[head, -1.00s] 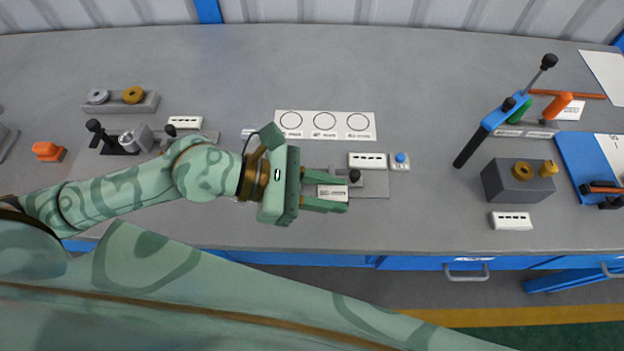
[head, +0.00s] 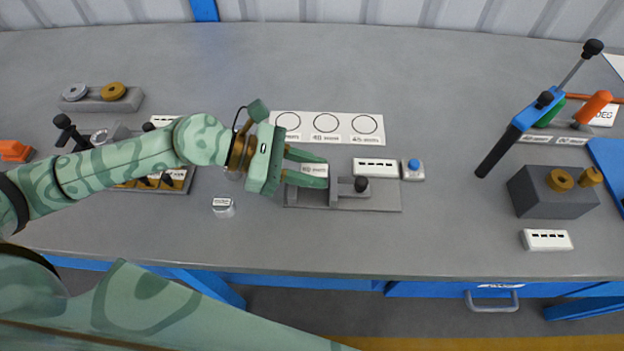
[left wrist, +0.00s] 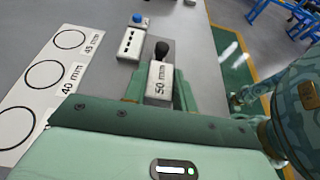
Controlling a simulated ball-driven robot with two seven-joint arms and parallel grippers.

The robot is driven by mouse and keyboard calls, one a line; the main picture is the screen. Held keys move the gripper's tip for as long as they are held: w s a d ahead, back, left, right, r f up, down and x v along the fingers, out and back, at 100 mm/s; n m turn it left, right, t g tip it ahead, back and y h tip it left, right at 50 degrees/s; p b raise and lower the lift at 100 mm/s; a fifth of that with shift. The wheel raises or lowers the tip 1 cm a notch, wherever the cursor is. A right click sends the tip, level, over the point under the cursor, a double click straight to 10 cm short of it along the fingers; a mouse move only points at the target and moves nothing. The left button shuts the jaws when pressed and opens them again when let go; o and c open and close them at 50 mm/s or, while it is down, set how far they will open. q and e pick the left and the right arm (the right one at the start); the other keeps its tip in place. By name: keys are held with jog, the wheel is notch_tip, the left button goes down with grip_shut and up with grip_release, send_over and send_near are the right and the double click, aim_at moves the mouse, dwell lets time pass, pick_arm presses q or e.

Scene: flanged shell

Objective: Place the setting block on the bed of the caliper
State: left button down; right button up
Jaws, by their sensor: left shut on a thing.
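My left gripper (head: 308,170) is shut on the setting block (head: 314,170), a small block with a white label that reads "50 mm" in the left wrist view (left wrist: 159,82). The caliper (head: 378,199) is a flat grey base with a raised grey jaw and slide and a black knob (head: 361,184). The gripper and block are over the caliper's back left part, left of the knob. I cannot tell whether the block touches the bed. The fingers hide part of the block and the back left of the caliper. My right gripper is not in view.
A white card with three circles (head: 348,138) lies behind the caliper. A white label stand (head: 375,166) and a blue-button box (head: 413,169) are close behind right. A small labelled cylinder (head: 223,207) stands left. A dark grey block (head: 545,197) stands right.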

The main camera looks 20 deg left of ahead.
pick_arm(q)
jog(key=shift+f+b, duration=0.3)
jog(key=shift+f, duration=1.15)
jog(key=shift+s+f, duration=0.1)
jog(key=c, duration=1.1)
grip_release()
jog(key=shift+f, duration=0.1)
jog(key=shift+a+r, duration=0.2)
jog(key=shift+r, duration=0.05)
jog(key=v, duration=1.1)
jog(key=shift+a+r, duration=0.15)
jog(key=shift+a, duration=0.05)
